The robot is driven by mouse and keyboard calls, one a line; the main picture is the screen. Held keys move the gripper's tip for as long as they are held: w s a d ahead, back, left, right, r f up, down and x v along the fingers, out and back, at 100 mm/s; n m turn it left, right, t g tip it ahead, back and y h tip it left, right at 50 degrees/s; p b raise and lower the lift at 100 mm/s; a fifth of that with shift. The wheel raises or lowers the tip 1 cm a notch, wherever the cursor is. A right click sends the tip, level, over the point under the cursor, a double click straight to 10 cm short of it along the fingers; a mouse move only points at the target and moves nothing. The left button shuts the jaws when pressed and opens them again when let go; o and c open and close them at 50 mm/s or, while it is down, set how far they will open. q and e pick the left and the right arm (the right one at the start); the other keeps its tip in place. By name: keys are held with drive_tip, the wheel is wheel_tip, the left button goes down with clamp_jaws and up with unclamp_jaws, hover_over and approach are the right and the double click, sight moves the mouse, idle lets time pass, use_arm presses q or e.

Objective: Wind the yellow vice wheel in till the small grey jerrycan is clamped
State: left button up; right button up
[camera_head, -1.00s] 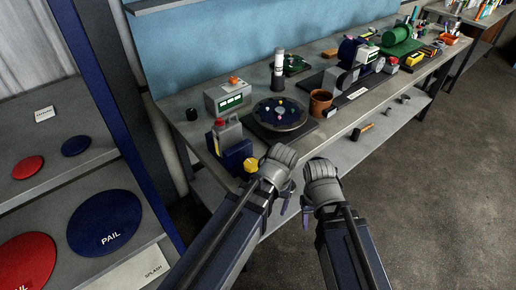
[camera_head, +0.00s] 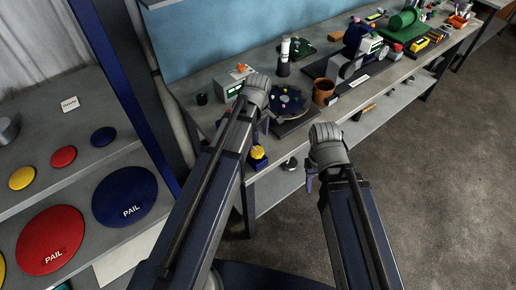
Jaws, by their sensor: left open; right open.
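The yellow vice wheel (camera_head: 258,153) shows at the front edge of the bench, just right of my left forearm. A bit of the blue vice (camera_head: 259,164) shows below it. The small grey jerrycan is almost wholly hidden behind my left arm, so I cannot tell how it sits in the jaws. My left gripper (camera_head: 262,122) is open, above the bench and beyond the wheel in the picture, not seen touching it. My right gripper (camera_head: 310,180) is open and empty, in front of the bench and to the right of the wheel.
A dark turntable (camera_head: 288,102) with small coloured items lies beside my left gripper. A brown pot (camera_head: 323,91), a grey box with a display (camera_head: 230,88) and a white-topped cylinder (camera_head: 284,55) stand around it. A shelf with PAIL discs (camera_head: 126,196) is at left. The floor at right is clear.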

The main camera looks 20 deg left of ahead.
sight(258, 151)
use_arm(q)
wheel_tip(258, 151, down, 7)
drive_tip(key=b, duration=0.7)
drive_tip(key=shift+f, duration=0.2)
drive_tip(key=shift+r, duration=0.1)
drive_tip(key=shift+c, duration=0.3)
drive_tip(key=c, duration=1.3)
